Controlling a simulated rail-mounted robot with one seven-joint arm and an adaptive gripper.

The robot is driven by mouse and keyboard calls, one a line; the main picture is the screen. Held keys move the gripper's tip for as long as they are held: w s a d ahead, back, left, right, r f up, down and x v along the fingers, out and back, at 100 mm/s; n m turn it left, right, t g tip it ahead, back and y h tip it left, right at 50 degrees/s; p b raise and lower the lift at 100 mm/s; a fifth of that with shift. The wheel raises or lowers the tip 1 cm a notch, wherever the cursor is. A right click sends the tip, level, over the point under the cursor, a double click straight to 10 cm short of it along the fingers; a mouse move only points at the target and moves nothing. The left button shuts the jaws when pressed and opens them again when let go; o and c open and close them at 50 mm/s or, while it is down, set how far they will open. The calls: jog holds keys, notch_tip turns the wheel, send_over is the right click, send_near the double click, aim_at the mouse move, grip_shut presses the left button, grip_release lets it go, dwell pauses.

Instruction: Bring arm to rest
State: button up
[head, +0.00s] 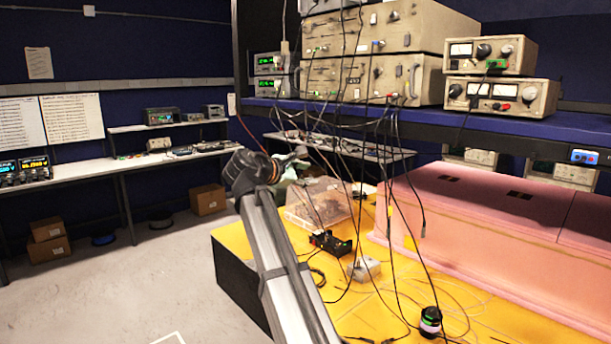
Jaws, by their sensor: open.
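My arm rises from the lower middle of the head view over the left edge of the yellow table (370,322). Its dark wrist is at the upper end, and my gripper (297,157) points to the right from it. The gripper is small and dark in this view, partly lost against the cables and benches behind it. It is open, and I see nothing held in it.
Black cables hang from instruments on the blue shelf (480,120) close right of my gripper. A clear box (318,203), a small black device (330,242), a grey box (363,269) and a pink foam enclosure (490,225) stand on the table. Floor at left is open.

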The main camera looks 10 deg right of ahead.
dwell(0.4)
jog(key=s+a+f+m+g+y, duration=0.1)
jog(key=a+f+m+y, duration=0.2)
jog(key=f, duration=1.1)
jog(key=s+a+f+m+y, duration=0.1)
jog(key=a+f+m+y, duration=0.2)
jog(key=f, duration=1.1)
jog(key=s+f+m+g+y, duration=0.15)
jog(key=s+f, duration=0.25)
jog(key=f, duration=0.6)
jog(key=s+f+m+g, duration=0.15)
jog(key=s+f, duration=0.25)
jog(key=f, duration=0.5)
jog(key=s+f+m+g+y, duration=0.15)
jog(key=s+f, duration=0.25)
jog(key=f, duration=0.6)
jog(key=s+f+m+g+y, duration=0.2)
jog(key=s+f+m+g, duration=0.15)
jog(key=s+f, duration=1.5)
jog(key=s+f+g, duration=0.3)
jog(key=s+f, duration=0.2)
jog(key=s, duration=0.9)
jog(key=s+f+m+g+y, duration=0.1)
jog(key=s+f, duration=0.4)
jog(key=s, duration=0.9)
jog(key=shift+d+g, duration=0.35)
jog(key=shift+g, duration=0.55)
